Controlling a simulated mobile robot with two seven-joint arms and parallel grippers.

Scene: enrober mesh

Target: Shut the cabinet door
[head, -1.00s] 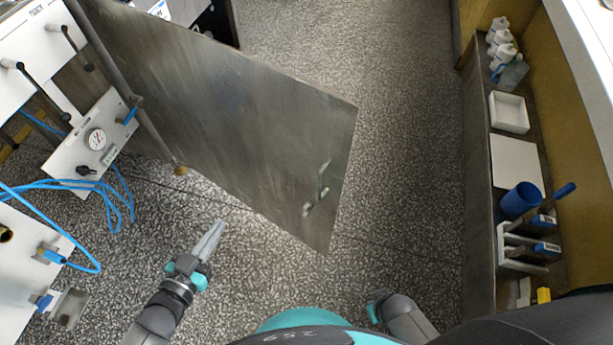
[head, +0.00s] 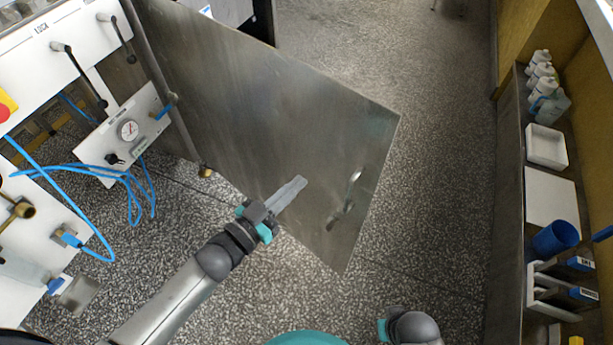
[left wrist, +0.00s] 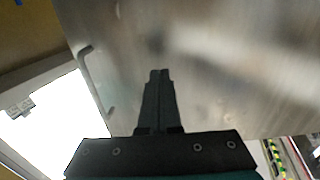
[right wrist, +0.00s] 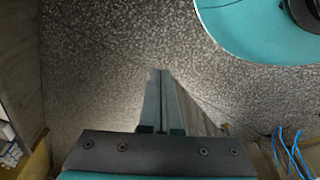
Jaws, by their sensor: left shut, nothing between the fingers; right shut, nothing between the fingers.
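The cabinet door (head: 270,110) is a large grey metal panel standing open, hinged at a vertical post on its left side. Its handle (head: 346,200) is near the free edge at the lower right. My left gripper (head: 300,182) is shut and empty, in front of the door's lower middle; I cannot tell whether it touches the panel. In the left wrist view the door (left wrist: 220,50) fills most of the picture beyond the fingers, with the handle (left wrist: 92,75) to their left. My right gripper (right wrist: 160,75) is shut and empty, pointing over the speckled floor.
At the left are a white panel with levers, a gauge (head: 128,130) and blue hoses (head: 110,180). At the right a shelf holds white bottles (head: 541,70), a white tray (head: 546,147) and a blue cup (head: 555,239). The floor between door and shelf is clear.

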